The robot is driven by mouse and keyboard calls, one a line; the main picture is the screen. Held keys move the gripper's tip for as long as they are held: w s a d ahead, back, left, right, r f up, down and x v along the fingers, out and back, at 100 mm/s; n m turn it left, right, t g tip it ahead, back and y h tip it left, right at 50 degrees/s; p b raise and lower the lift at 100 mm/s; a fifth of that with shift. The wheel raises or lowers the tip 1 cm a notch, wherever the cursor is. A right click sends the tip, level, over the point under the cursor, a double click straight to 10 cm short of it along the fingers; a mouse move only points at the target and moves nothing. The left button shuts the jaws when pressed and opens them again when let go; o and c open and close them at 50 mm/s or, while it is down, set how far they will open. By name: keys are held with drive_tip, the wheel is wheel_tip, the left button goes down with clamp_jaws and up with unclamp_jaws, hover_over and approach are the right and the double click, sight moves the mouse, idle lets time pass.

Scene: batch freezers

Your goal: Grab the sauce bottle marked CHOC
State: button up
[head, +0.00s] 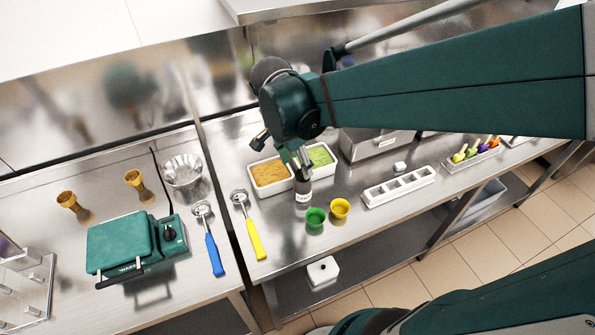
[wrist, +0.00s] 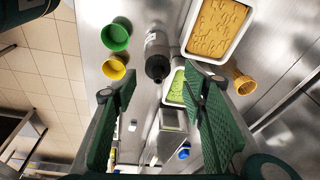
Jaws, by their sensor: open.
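A dark sauce bottle (head: 303,194) with a pale label stands upright on the steel counter, in front of two food tubs; the label's lettering is too small to read. In the wrist view the bottle (wrist: 157,58) shows from above, its dark cap towards the camera, beyond the gap between the fingers. My gripper (head: 301,158) is just above the bottle's top. Its two green ribbed fingers (wrist: 158,88) are spread apart with nothing between them, and the bottle appears roughly centred between them. The arm partly covers the tubs behind.
A tan-filled tub (head: 270,173) and a green-filled tub (head: 321,157) stand close behind the bottle. A green cup (head: 316,217) and a yellow cup (head: 340,208) stand close in front. A yellow-handled scoop (head: 249,228) lies left; a white divided tray (head: 399,187) sits right.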

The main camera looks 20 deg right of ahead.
sight(300, 174)
drive_tip(key=m+p, duration=0.1)
drive_tip(key=m+g+p, duration=0.1)
drive_tip(key=m+p, duration=0.2)
drive_tip(key=shift+w+d+f+h, duration=0.2)
drive_tip(key=shift+w+h, duration=0.1)
drive_tip(key=shift+h, duration=0.1)
drive_tip(key=shift+f, duration=2.55)
drive_tip(key=shift+x, duration=1.25)
drive_tip(key=shift+s, duration=0.1)
drive_tip(key=shift+d, duration=0.1)
drive_tip(key=shift+d+b+x, duration=0.2)
drive_tip(key=shift+b+x, duration=0.1)
drive_tip(key=shift+x, duration=1.3)
drive_tip(key=shift+s+x, duration=0.2)
drive_tip(key=shift+x, duration=0.8)
drive_tip(key=shift+r, duration=0.1)
